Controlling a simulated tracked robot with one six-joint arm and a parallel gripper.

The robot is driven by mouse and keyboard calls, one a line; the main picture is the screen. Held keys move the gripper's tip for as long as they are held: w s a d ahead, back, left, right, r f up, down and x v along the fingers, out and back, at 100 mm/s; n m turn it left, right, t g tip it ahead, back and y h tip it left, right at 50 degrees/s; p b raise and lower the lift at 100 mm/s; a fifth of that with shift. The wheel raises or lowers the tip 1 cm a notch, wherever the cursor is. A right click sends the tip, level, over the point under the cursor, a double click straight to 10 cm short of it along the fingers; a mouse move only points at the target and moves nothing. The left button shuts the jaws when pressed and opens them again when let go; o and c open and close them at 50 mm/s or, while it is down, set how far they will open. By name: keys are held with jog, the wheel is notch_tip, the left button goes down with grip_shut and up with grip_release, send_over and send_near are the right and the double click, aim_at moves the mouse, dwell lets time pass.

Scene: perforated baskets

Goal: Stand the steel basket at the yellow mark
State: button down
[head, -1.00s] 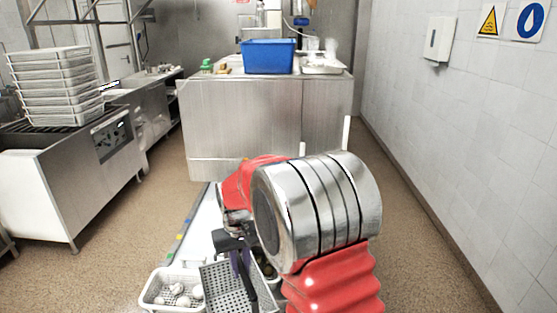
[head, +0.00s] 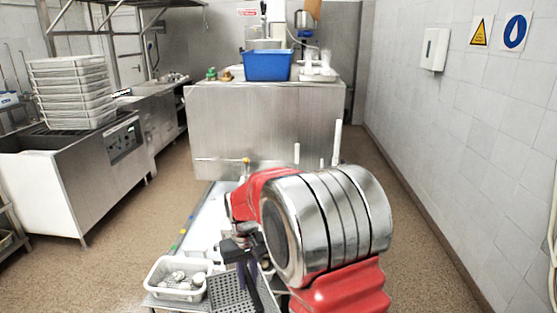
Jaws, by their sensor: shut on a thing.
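The steel basket (head: 228,292) is a grey perforated tray at the bottom of the view, partly cut off by the frame edge and partly hidden by my arm. My gripper (head: 240,256), dark and partly hidden by my red and silver arm, is shut on the steel basket near its rim. I cannot tell whether the basket touches the surface under it. A small yellow mark (head: 182,232) shows on the left edge of the white bench, between a blue and a green mark; I cannot tell if this is the task's mark.
A white basket (head: 156,291) holding several pale items stands just left of the steel basket. The low white bench (head: 207,213) runs ahead. Beyond it are a steel counter (head: 255,130) and a blue tub (head: 268,66). A tray stack (head: 72,92) stands left. Floor is open to the left.

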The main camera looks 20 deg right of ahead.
jog(key=shift+s, duration=0.15)
jog(key=shift+a, duration=0.15)
jog(key=shift+a, duration=0.75)
